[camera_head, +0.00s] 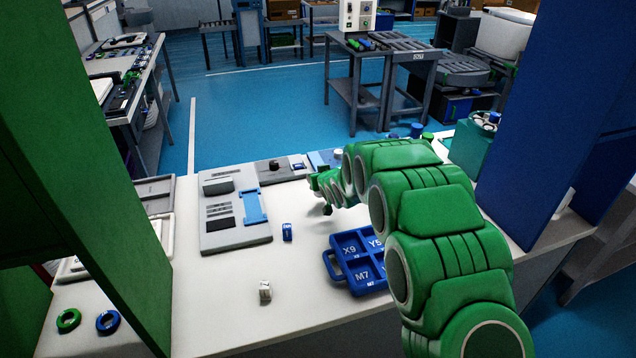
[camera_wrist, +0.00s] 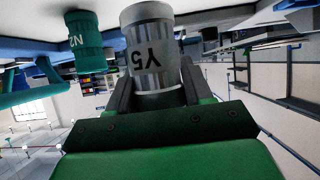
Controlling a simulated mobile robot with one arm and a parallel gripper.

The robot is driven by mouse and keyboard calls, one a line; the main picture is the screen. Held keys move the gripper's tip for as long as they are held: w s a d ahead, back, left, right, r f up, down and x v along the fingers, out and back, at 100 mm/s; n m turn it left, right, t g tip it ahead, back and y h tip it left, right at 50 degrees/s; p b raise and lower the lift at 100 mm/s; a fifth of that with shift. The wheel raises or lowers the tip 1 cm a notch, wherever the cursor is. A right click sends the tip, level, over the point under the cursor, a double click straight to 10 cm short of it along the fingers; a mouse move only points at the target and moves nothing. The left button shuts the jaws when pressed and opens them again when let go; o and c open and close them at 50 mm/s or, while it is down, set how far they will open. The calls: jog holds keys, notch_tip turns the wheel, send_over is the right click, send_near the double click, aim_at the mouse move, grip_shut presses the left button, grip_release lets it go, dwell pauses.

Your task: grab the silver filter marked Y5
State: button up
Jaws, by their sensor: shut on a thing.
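The silver filter marked Y5 (camera_wrist: 150,55) is a short cylinder with a pale band that bears black lettering. In the wrist view my gripper (camera_wrist: 151,88) is shut on it, with one dark finger on each side. A teal filter marked N2 (camera_wrist: 84,42) is just left of it in the wrist view, apart from it.
A blue tray (camera_head: 334,272) with compartments marked X9, M7 and Y5 sits on the table (camera_head: 215,305), partly behind my arm. A grey panel (camera_head: 234,238), a small blue part (camera_head: 287,232) and a small silver-white part (camera_head: 265,291) lie left of it. Green and blue uprights flank the table.

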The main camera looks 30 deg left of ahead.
jog(key=a+r+v, duration=0.1)
jog(key=v, duration=1.4)
jog(key=shift+s+a+r, duration=0.2)
jog(key=shift+s, duration=0.3)
